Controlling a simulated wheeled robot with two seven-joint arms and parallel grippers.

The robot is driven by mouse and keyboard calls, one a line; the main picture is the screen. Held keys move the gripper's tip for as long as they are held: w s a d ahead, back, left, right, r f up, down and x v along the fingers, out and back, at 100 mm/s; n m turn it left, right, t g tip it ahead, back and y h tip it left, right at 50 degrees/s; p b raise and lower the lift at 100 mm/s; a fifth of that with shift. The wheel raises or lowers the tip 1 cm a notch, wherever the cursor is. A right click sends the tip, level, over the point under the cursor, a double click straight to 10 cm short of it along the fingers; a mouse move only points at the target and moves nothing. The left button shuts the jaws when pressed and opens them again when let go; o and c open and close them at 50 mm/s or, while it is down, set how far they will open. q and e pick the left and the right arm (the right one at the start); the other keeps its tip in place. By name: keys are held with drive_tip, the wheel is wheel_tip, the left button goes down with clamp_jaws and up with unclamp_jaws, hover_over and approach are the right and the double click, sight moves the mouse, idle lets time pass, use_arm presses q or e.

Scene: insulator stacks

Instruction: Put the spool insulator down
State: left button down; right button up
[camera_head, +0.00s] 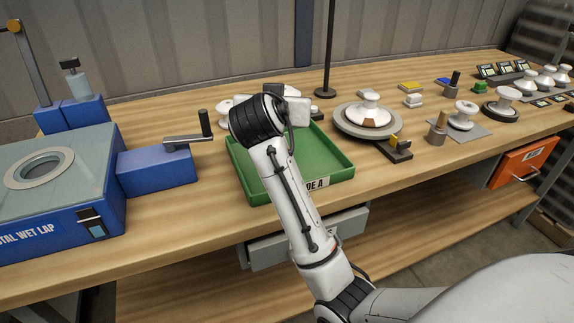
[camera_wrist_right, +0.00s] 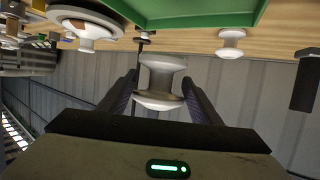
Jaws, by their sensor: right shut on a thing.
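My right gripper (camera_wrist_right: 160,84) is shut on a white spool insulator (camera_wrist_right: 163,72), which sits between its two dark fingers in the right wrist view. In the head view my right arm reaches over the green tray (camera_head: 336,168), and its wrist hides the fingers and most or all of the held spool. The tray carries a label of which "DE A" shows. Its green edge also appears at the top of the right wrist view (camera_wrist_right: 190,18). A second white insulator (camera_wrist_right: 231,43) stands on the wooden table beside the tray. My left gripper is not in view.
A blue lapping machine (camera_head: 75,225) with a crank handle (camera_head: 190,138) stands left of the tray. A round turntable with a white insulator (camera_head: 369,105) stands to its right. A thin black post (camera_head: 329,50) rises behind. More insulators (camera_head: 463,116) crowd the right side.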

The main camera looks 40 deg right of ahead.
drive_tip(key=shift+m, duration=0.3)
drive_tip(key=f, duration=0.6)
drive_tip(key=shift+w+d+f, duration=0.1)
drive_tip(key=shift+d+f, duration=0.3)
drive_tip(key=shift+f, duration=2.15)
drive_tip(key=shift+f, duration=0.15)
drive_tip(key=o, duration=1.5)
drive_tip(key=shift+f, duration=0.1)
